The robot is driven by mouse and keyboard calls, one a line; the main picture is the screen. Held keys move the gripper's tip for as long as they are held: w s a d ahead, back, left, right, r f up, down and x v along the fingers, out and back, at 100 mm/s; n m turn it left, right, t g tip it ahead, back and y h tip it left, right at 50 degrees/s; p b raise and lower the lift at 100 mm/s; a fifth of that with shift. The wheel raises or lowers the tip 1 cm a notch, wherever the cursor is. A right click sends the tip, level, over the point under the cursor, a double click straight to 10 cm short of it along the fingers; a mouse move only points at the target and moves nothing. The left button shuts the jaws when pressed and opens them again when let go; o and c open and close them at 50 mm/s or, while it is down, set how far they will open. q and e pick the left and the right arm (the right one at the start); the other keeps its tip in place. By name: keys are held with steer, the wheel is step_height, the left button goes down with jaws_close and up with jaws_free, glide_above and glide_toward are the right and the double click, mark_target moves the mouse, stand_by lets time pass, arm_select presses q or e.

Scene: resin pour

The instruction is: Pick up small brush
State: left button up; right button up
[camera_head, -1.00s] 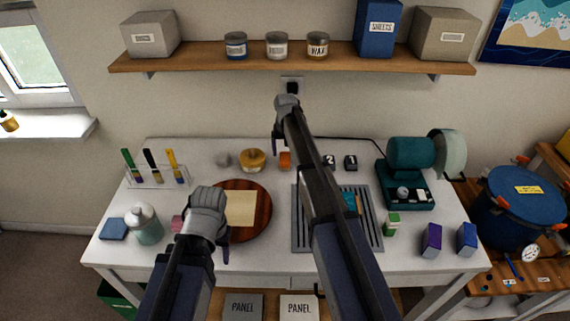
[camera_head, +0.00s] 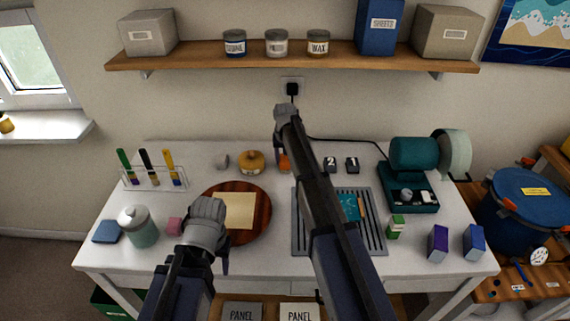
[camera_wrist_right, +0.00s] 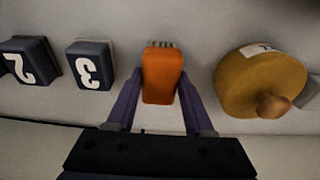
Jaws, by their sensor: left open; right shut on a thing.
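An orange block-like piece (camera_wrist_right: 162,75) with a row of short grey bristle-like tips appears to be the small brush. In the right wrist view it stands between the two fingers of my right gripper (camera_wrist_right: 160,92), which is shut on it. In the head view its orange body (camera_head: 284,164) shows at the back of the white table, below my right gripper (camera_head: 281,148). Whether it is clear of the table I cannot tell. My left gripper (camera_head: 224,262) is open and empty, in front of the round wooden board.
Right of the brush in the wrist view is a yellow round container (camera_wrist_right: 258,82); on its left are dark blocks marked 3 (camera_wrist_right: 90,66) and 2 (camera_wrist_right: 30,62). A slotted grey mat (camera_head: 303,243), a wooden board (camera_head: 262,222) and a teal machine (camera_head: 412,155) occupy the table.

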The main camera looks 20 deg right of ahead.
mark_target(285, 159)
jaws_close()
arm_select(q)
steer(key=shift+r+p, duration=0.45)
arm_select(e)
steer(key=shift+s+r, duration=0.15)
steer(key=shift+r, duration=0.3)
step_height(285, 159, up, 7)
steer(key=p, duration=0.6)
steer(key=shift+f+p, duration=0.15)
steer(key=shift+p, duration=0.2)
arm_select(q)
step_height(285, 159, up, 6)
steer(key=shift+b, duration=0.3)
arm_select(e)
steer(key=s+a, duration=0.2)
steer(key=s, duration=0.7)
steer(key=s+a, duration=0.3)
steer(key=s, duration=0.7)
steer(key=shift+a+f, duration=0.25)
steer(key=shift+f, duration=0.05)
